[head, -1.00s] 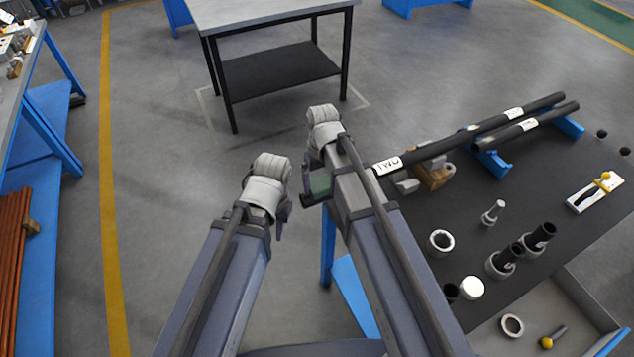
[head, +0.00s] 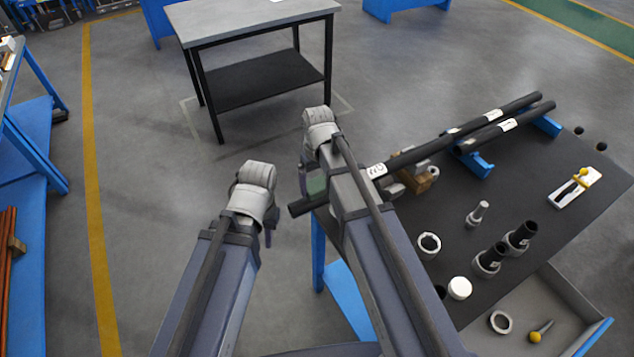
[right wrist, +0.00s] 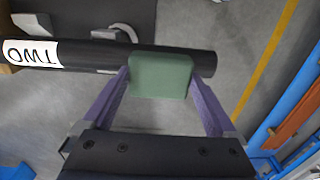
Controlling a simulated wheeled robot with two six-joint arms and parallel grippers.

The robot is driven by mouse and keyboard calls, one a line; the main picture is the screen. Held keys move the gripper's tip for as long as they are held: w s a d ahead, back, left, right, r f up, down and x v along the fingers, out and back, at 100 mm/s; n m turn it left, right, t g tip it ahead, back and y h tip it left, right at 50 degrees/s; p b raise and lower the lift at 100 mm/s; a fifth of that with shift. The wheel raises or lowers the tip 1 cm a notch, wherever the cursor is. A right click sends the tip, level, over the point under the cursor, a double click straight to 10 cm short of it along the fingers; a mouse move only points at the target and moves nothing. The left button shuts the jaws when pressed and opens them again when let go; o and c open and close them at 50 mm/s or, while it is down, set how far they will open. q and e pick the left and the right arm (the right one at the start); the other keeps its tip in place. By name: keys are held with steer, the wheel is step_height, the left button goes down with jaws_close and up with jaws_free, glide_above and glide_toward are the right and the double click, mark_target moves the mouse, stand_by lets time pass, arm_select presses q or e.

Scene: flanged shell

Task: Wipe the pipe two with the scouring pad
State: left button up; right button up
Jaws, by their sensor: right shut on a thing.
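Pipe two (head: 410,156) is the long black pipe with a white label reading TWO, lying along the far edge of the dark table. Its near end sticks out past the table edge, partly hidden by my right arm. The label (right wrist: 30,53) and free end also show in the right wrist view. My right gripper (right wrist: 160,82) is shut on the green scouring pad (right wrist: 160,76), which overlaps the pipe near its free end and looks to be against it. The pad (head: 317,185) is partly hidden in the head view. My left gripper (head: 268,232) hangs left of the pipe end, its jaws mostly hidden.
A second, shorter labelled black pipe (head: 490,133) lies beside pipe two on a blue support (head: 474,163). Several fittings, a ring (head: 428,245) and an open drawer (head: 578,312) are at the right. A grey-topped table (head: 250,20) stands behind.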

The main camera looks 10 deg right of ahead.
steer(key=shift+r+p, duration=1.6)
steer(key=shift+r, duration=0.4)
step_height(320, 180, up, 3)
steer(key=p, duration=0.3)
steer(key=shift+f, duration=0.1)
